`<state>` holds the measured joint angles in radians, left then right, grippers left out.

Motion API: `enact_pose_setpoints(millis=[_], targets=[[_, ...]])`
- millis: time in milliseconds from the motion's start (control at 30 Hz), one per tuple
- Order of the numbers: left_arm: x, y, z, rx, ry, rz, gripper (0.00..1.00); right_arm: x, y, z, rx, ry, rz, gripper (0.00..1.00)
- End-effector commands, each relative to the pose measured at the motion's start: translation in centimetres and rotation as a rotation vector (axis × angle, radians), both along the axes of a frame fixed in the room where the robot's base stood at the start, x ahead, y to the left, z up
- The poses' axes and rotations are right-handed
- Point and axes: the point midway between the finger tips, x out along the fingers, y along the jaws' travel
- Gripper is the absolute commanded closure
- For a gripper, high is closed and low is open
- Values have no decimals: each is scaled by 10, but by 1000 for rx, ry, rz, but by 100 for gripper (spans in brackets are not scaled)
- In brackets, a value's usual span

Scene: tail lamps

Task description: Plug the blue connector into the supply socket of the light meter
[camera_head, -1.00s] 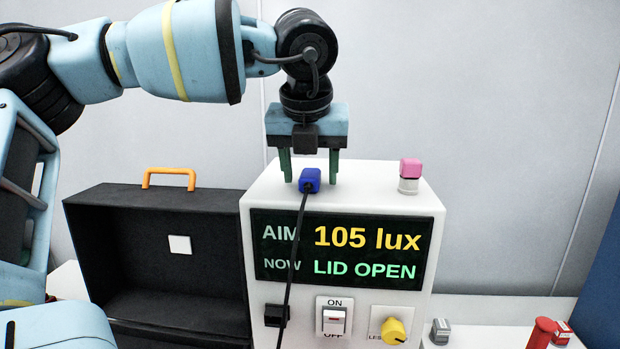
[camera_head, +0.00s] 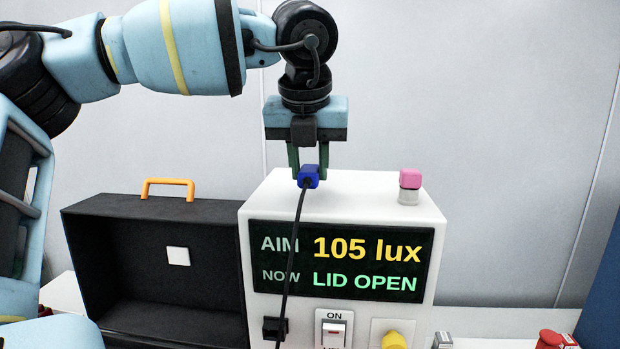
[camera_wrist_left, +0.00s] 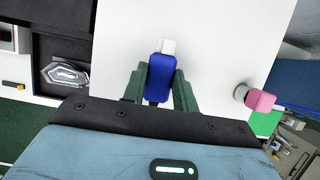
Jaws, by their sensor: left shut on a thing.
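My left gripper (camera_head: 309,168) is shut on the blue connector (camera_head: 309,177) and holds it over the top of the light meter (camera_head: 345,190). In the left wrist view the connector (camera_wrist_left: 160,82) sits between the green fingers (camera_wrist_left: 160,90), its pale plug end pointing away from my wrist. A dark cable (camera_head: 292,255) hangs from the connector down across the meter's display (camera_head: 340,265). A black socket-like block (camera_head: 274,328) is low on the left of the meter's front, partly behind the cable. My right gripper is not in view.
An open black case (camera_head: 110,290) with an orange handle (camera_head: 168,184) stands left of the meter. A pink-topped post (camera_head: 410,182) stands on the meter. A switch (camera_head: 335,330) and yellow knob (camera_head: 394,340) are on its front. Small items stand at the right.

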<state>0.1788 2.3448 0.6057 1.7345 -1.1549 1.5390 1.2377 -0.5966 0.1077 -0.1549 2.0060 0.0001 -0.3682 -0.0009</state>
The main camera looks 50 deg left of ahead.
Motion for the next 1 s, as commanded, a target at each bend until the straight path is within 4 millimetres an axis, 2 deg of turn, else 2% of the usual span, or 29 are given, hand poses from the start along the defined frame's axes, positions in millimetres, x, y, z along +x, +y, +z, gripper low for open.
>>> enact_pose_setpoints(millis=[67, 267, 700, 1000], targets=[[1, 0, 11, 2, -2, 2, 94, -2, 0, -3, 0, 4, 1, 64], [-24, -23, 13, 2, -1, -4, 94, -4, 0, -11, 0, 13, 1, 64], [-94, -84, 22, 3, 0, -1, 94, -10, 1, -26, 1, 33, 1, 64], [-117, -104, 25, 1, 0, 0, 94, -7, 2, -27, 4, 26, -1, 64]])
